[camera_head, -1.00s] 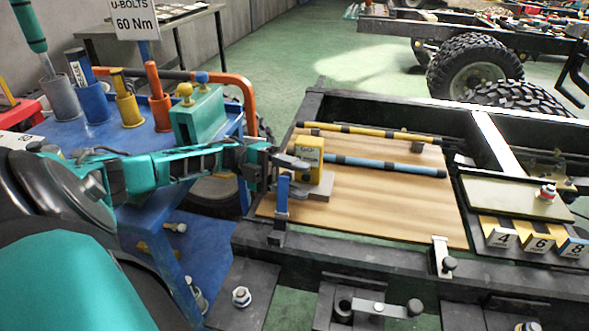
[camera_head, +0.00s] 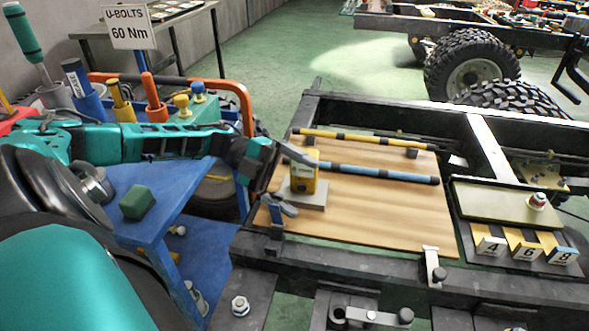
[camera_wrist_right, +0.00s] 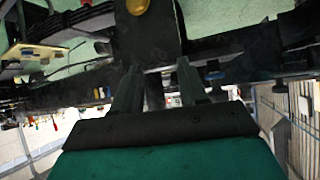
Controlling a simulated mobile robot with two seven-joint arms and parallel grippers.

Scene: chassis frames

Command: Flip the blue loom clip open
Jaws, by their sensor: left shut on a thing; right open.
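One grey finger crosses near the top of the box.
A wooden board (camera_head: 380,215) carries a yellow-banded rod (camera_head: 365,138) and a blue-banded rod (camera_head: 385,174). A blue cart (camera_head: 165,190) with tool holders stands left. A metal latch (camera_head: 432,262) is on the front rail. Numbered blocks (camera_head: 525,248) lie at right.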

